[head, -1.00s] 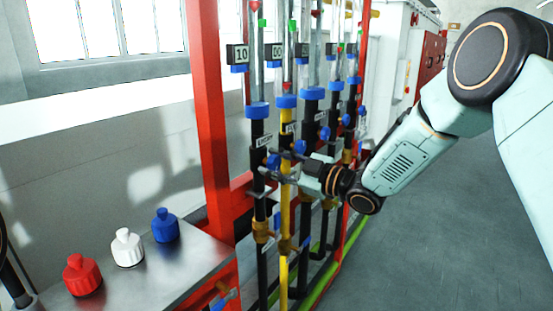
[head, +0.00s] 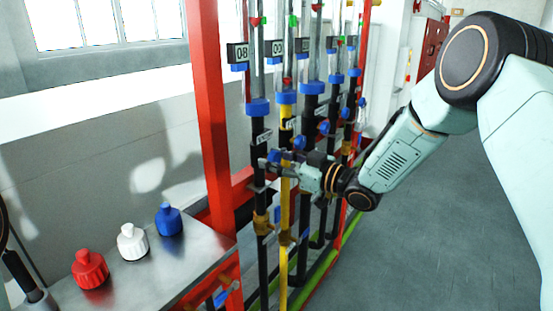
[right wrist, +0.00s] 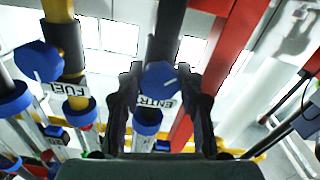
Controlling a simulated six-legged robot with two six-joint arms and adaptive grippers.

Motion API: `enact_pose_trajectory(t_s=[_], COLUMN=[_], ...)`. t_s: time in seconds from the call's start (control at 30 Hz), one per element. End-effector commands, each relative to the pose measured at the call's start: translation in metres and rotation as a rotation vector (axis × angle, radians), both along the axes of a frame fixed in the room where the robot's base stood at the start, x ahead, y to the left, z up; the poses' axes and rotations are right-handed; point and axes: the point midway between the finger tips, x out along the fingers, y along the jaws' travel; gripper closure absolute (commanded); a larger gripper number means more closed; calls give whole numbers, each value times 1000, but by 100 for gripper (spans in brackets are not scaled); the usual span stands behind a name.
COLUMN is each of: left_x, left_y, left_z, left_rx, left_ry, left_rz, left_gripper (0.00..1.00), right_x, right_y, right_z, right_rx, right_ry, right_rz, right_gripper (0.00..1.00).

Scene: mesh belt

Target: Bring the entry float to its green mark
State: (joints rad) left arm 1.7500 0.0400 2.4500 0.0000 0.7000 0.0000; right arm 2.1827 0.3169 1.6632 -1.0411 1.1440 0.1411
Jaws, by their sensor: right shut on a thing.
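The entry tube (head: 253,75) is the nearest upright at the left of the row, and its pipe bears an ENTRY label in the right wrist view (right wrist: 155,103). Its red float (head: 255,21) stands about level with the green mark (head: 264,20); whether they line up exactly is too small to tell. The display (head: 238,52) beside it seems to read 08. My right gripper (head: 270,164) is shut on the blue knob (right wrist: 160,78) of the entry pipe; in the wrist view its fingers flank the knob. My left gripper is not in view.
The yellow FUEL pipe (head: 285,215) and its blue knob (right wrist: 38,61) stand close beside my right gripper. A red post (head: 212,110) rises left of the row. Red (head: 89,269), white (head: 132,241) and blue (head: 168,219) bottles stand on a metal bench. Floor at right is clear.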

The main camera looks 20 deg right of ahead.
Motion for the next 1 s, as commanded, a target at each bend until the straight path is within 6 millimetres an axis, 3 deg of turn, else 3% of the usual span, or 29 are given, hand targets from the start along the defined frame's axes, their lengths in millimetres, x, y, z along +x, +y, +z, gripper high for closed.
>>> enact_pose_trajectory(t_s=[0.3, 0.33, 0.6, 1.0], left_x=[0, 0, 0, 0], left_y=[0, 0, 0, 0], left_z=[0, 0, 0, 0], left_rx=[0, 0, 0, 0], left_ry=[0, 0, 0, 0], left_rz=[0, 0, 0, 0], left_gripper=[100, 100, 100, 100], right_x=[2, 2, 1, -4], right_y=[0, 0, 0, -6], right_z=[6, 6, 3, 2], right_rx=[3, 3, 2, 2], right_ry=[-15, -15, -8, -3], right_rz=[-2, -2, -1, -3], right_gripper=[94, 61, 39, 39])
